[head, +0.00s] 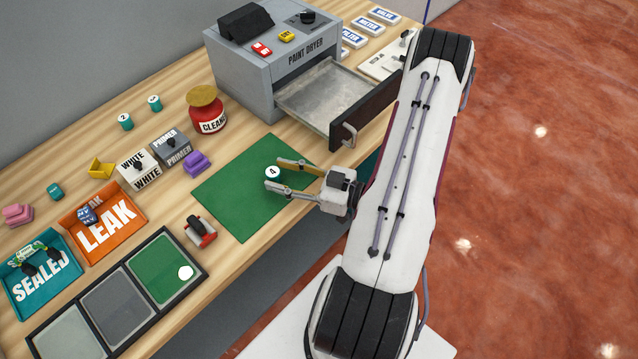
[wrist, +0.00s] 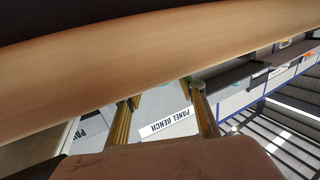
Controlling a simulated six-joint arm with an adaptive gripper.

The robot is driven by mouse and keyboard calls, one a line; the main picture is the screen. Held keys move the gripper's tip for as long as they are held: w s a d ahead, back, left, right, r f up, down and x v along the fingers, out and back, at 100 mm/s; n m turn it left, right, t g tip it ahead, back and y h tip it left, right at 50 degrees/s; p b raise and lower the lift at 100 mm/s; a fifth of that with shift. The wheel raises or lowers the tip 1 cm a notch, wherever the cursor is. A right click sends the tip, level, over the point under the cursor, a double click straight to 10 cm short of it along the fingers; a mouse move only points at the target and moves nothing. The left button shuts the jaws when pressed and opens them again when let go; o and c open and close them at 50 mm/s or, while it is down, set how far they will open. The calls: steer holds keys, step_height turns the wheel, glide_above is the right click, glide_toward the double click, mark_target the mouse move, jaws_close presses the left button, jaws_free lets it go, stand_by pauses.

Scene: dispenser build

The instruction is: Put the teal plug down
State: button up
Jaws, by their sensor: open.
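The teal plug (head: 273,175), with a white top marked 4, appears to stand upright on the green mat (head: 235,195) in the head view. My gripper (head: 275,174) is low over the mat with its two fingers spread, one on each side of the plug. I cannot tell whether either finger touches it. In the wrist view the fingers of my gripper (wrist: 165,98) are apart. The plug is not clearly visible there.
The paint dryer (head: 275,65) has its drawer (head: 335,105) open behind the mat. A red CLEAN pot (head: 207,115) stands back left. A red-and-grey tool (head: 200,232) and a black three-part tray (head: 118,302) lie left. Other teal plugs (head: 125,121) stand farther back. Bare mat surrounds the plug.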

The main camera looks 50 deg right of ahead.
steer(key=v, duration=0.9)
steer(key=shift+s, duration=0.2)
steer(key=shift+d, duration=0.15)
steer(key=shift+o, duration=0.5)
steer(key=shift+w, duration=0.1)
steer(key=shift+w+r, duration=0.1)
steer(key=shift+w, duration=0.05)
steer(key=w+r+n+g, duration=0.1)
steer(key=w+a+r+n+g+y, duration=0.1)
steer(key=w+r, duration=0.1)
steer(key=w+r+n+g, duration=0.1)
steer(key=n, duration=0.1)
steer(key=shift+w+a+r+y, duration=0.15)
steer(key=shift+w+a+y, duration=0.15)
steer(key=shift+w, duration=0.1)
steer(key=shift+w+r+g, duration=0.15)
steer(key=shift+w+g, duration=0.3)
steer(key=shift+g, duration=0.25)
steer(key=shift+w+d, duration=0.1)
steer(key=shift+d, duration=0.05)
steer(key=shift+d+f+m+h, duration=0.2)
steer(key=shift+f+m+h, duration=0.1)
steer(key=shift+m+h, duration=0.15)
steer(key=shift+s+d+f+m+g, duration=0.25)
steer(key=shift+f+m+g, duration=0.25)
steer(key=shift+f, duration=0.1)
